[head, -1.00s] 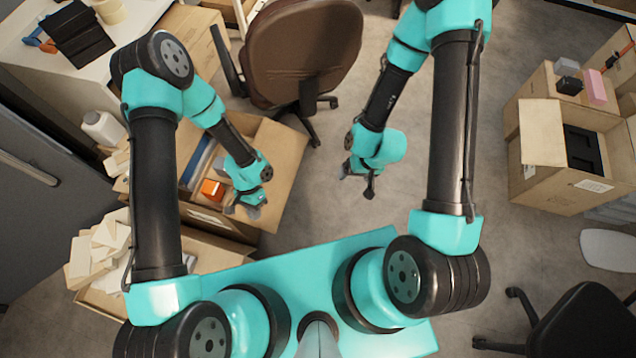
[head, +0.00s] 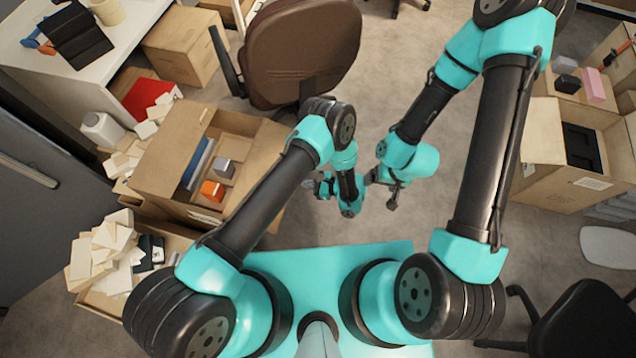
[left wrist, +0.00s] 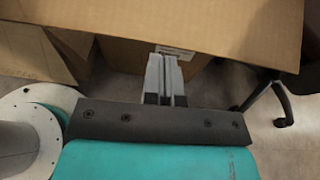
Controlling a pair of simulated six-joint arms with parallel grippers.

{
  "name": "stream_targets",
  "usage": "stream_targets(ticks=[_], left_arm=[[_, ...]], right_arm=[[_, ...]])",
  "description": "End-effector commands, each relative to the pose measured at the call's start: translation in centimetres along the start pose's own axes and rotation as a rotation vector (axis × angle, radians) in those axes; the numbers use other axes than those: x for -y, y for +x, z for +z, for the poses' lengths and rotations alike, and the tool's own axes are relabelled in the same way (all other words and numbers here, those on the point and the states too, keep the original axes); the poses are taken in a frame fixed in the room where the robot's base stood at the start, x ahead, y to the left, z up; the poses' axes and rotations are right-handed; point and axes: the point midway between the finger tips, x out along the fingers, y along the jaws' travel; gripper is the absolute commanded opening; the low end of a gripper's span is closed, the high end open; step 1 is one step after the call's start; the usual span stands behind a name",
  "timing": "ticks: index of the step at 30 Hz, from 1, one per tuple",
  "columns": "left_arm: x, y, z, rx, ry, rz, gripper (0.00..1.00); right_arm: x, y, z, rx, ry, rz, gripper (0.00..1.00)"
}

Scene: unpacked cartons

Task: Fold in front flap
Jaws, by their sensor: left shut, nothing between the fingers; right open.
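The open carton (head: 180,209) stands at the left in the head view, with a blue flat item, a grey block (head: 224,167) and an orange block (head: 212,190) inside. One flap (head: 262,152) on its right side faces my grippers; a wide flap (head: 168,140) spreads at its left. My left gripper (head: 312,184) is right of the carton, apart from it in the head view. In the left wrist view its fingers (left wrist: 166,72) are shut and empty before a broad cardboard panel (left wrist: 190,28); contact is unclear. My right gripper (head: 379,188) is open beside it, over the floor.
A brown chair (head: 302,50) stands behind the carton. A box of pale blocks (head: 103,245) sits at the front left. Another open carton (head: 565,155) stands at the right. Floor between my arms and the right carton is mostly clear.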

Motion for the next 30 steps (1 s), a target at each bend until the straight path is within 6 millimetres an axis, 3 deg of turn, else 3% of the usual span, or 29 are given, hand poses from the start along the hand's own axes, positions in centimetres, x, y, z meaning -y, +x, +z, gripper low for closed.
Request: stream_targets(ticks=[20, 30], left_arm=[[0.5, -0.4, -0.3, 0.035, -0.007, -0.043, 0.00], [0.5, 2.4, -0.2, 0.033, -0.006, -0.040, 0.00]], right_arm=[[0.0, 0.0, 0.0, 0.000, 0.000, 0.000, 0.84], [0.0, 0.0, 0.0, 0.000, 0.000, 0.000, 0.84]])
